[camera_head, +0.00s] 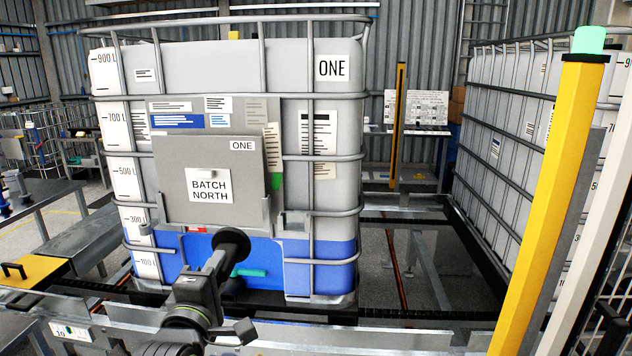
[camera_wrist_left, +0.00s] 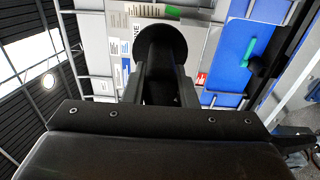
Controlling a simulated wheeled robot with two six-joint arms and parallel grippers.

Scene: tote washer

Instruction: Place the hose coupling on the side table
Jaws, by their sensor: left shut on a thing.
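The hose coupling (camera_head: 233,244) is black with a wide round flange. My left gripper (camera_head: 215,272) is shut on it and holds it in front of the lower part of the tank marked ONE (camera_head: 325,160). In the left wrist view the coupling (camera_wrist_left: 161,45) sits between the two fingers of the left gripper (camera_wrist_left: 158,82), flange outward. A grey table-like surface (camera_head: 95,222) stands at the left; I cannot tell if it is the side table. My right gripper is not in view.
The tank's valve with a teal handle (camera_head: 249,272) is close beside the coupling. A metal rail (camera_head: 420,338) runs across the front. A yellow plate with a black handle (camera_head: 32,274) lies at the left. A yellow post (camera_head: 548,200) stands at the right.

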